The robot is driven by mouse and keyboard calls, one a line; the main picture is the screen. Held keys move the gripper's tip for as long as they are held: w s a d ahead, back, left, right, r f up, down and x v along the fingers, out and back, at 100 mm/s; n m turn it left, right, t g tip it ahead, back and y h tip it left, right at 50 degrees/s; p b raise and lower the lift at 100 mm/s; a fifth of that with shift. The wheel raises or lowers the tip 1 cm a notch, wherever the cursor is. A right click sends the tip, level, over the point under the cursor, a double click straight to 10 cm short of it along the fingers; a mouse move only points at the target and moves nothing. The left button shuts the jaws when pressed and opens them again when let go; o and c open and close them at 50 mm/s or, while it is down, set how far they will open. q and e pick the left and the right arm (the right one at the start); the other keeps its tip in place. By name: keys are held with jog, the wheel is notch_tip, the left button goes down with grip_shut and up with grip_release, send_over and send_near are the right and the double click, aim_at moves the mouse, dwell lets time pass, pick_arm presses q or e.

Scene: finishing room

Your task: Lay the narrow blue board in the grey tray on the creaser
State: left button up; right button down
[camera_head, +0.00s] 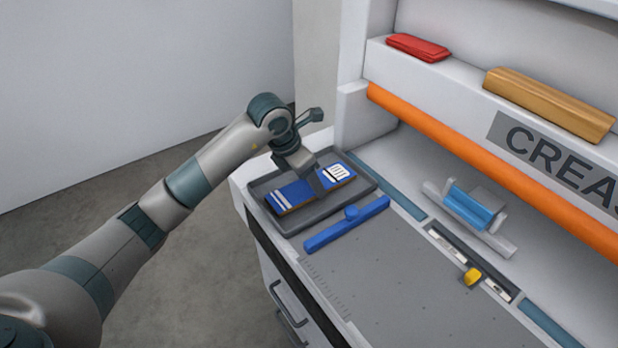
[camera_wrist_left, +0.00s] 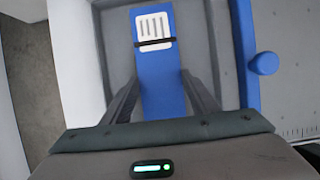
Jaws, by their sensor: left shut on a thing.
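The narrow blue board (camera_head: 291,193) has a white label with dark bars at its far end and white stripes at its near end. It lies in or just above the floor of the grey tray (camera_head: 297,224) at the left end of the creaser; I cannot tell whether it touches. My left gripper (camera_head: 322,183) is shut on the board across its middle, and its fingers hide part of it. In the left wrist view the board (camera_wrist_left: 160,75) runs lengthwise between the two fingers (camera_wrist_left: 165,85). My right gripper is not in view.
A blue bar with a round knob (camera_head: 347,223) lies beside the tray on the grey bed. A light blue block (camera_head: 468,207) and a yellow knob (camera_head: 472,276) are further right. A red object (camera_head: 418,47) and a tan block (camera_head: 550,102) sit on the ledge above.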

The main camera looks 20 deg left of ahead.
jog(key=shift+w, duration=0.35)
pick_arm(q)
jog(key=o, duration=1.1)
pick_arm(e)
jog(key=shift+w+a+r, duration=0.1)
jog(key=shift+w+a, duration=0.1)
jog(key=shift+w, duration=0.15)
pick_arm(q)
jog(key=shift+o, duration=0.2)
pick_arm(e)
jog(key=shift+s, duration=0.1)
pick_arm(q)
jog(key=shift+r, duration=0.2)
jog(key=shift+b+v, duration=0.35)
jog(key=shift+v, duration=0.65)
jog(key=b+v, duration=0.2)
jog(key=v, duration=0.7)
jog(key=shift+s+r, duration=0.2)
jog(key=shift+r, duration=0.1)
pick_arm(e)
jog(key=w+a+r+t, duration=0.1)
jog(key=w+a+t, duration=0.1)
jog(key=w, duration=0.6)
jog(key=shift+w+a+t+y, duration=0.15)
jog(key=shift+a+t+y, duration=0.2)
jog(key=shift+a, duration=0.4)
pick_arm(q)
jog(key=shift+a, duration=0.1)
